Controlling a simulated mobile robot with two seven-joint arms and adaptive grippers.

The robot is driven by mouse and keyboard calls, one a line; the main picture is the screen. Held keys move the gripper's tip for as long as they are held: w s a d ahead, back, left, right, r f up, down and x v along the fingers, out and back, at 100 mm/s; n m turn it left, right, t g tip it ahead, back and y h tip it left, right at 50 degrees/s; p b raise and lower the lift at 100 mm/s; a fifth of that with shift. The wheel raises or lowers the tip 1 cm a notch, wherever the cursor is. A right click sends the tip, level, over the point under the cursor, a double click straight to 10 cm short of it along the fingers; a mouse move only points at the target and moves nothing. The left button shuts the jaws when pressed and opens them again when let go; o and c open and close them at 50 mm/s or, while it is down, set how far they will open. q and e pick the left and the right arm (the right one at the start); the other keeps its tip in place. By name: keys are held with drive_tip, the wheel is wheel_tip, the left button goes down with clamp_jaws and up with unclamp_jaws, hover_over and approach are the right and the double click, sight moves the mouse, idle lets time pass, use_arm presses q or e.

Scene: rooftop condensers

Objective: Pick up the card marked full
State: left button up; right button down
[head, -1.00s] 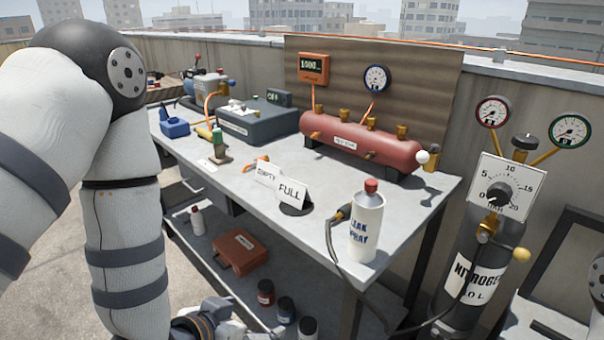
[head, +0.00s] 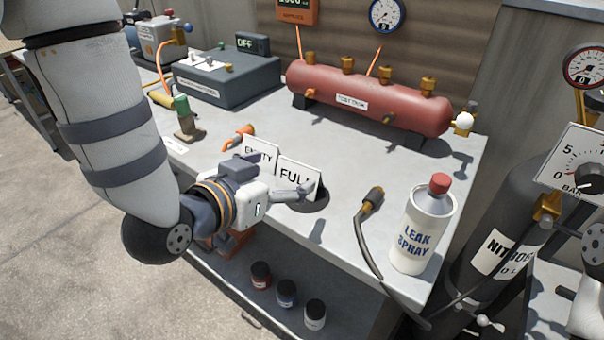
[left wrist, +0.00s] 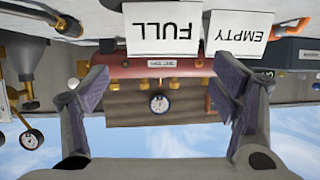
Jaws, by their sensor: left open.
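The white card marked FULL (head: 297,178) stands upright on a dark round base near the bench's front edge. The white card marked EMPTY (head: 261,153) stands just behind it to the left. My left gripper (head: 280,183) is open in front of the FULL card and partly covers its lower part. In the left wrist view, which is upside down, the FULL card (left wrist: 164,28) lies ahead between the two spread fingers (left wrist: 160,88). The EMPTY card (left wrist: 241,35) is beside it, towards the right finger. Nothing is held. My right gripper is not in view.
A red test tank (head: 365,98) lies behind. An orange-handled item (head: 238,137) is left of the cards. Several small jars (head: 287,292) sit on the lower shelf.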

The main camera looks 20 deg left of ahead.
sight(297, 171)
use_arm(q)
drive_tip(key=x, duration=0.4)
drive_tip(key=f+b+x, duration=0.1)
drive_tip(key=x, duration=0.4)
drive_tip(key=shift+s+a+f, duration=0.1)
drive_tip(key=shift+a, duration=0.05)
drive_tip(key=c, duration=0.7)
